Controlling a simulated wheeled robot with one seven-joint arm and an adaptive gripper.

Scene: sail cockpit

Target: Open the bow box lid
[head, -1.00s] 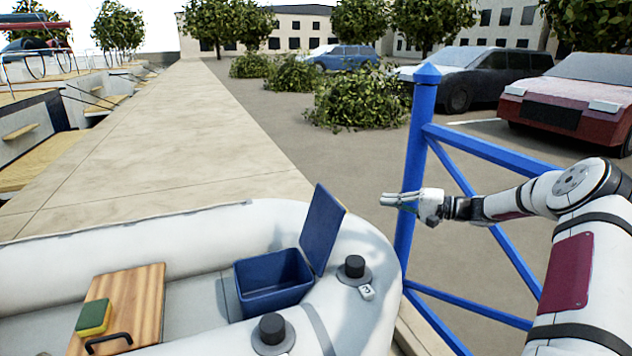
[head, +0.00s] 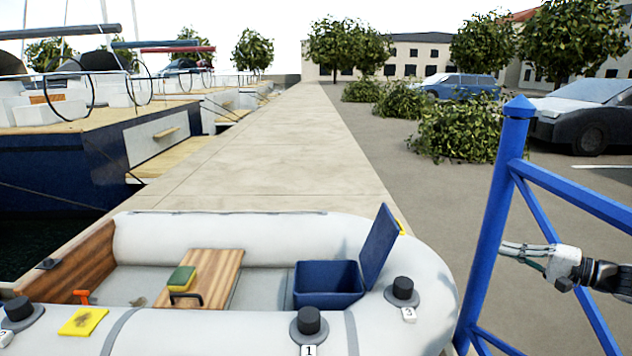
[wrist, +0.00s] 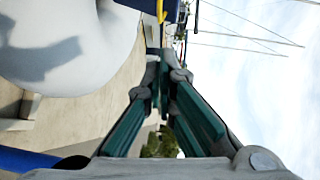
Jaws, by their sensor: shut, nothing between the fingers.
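The blue bow box (head: 328,284) sits inside the grey inflatable dinghy, towards its right end. Its blue lid (head: 379,246) stands up, tilted back to the right, and the box is open. The inside of the box is mostly hidden by its front wall. My gripper (head: 508,249) is at the right in the head view, in front of the blue railing post and clear of the lid. In the wrist view my gripper (wrist: 160,85) shows its green-padded fingers converging, shut with nothing between them.
The dinghy (head: 200,240) holds a wooden seat (head: 215,275) with a green and yellow sponge (head: 182,278). Black valve caps sit on its tube. The blue railing (head: 497,220) stands close to my gripper. The stone quay (head: 270,160) beyond is clear.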

